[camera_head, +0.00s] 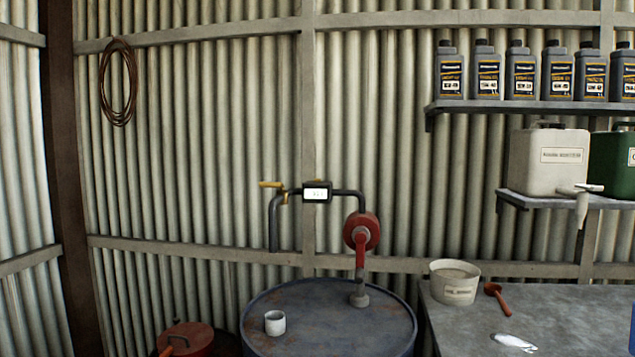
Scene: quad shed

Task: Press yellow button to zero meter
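A small dark meter (317,191) with a lit white display sits in the pipe of the drum pump, in front of the corrugated wall. The digits are too small to read. A yellow lever (271,184) sticks out on the left, above the dark downward spout (274,225). The red hand pump (361,232) stands to the right of the meter, on top of the blue-grey drum (330,312). Neither of my grippers is in view.
A white cup (275,323) stands on the drum top. On the right, a grey bench (580,318) holds a labelled bucket (455,282) and a red scoop (496,297). Bottles (486,75) and a white canister (549,160) stand on shelves. A red can (186,338) is lower left.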

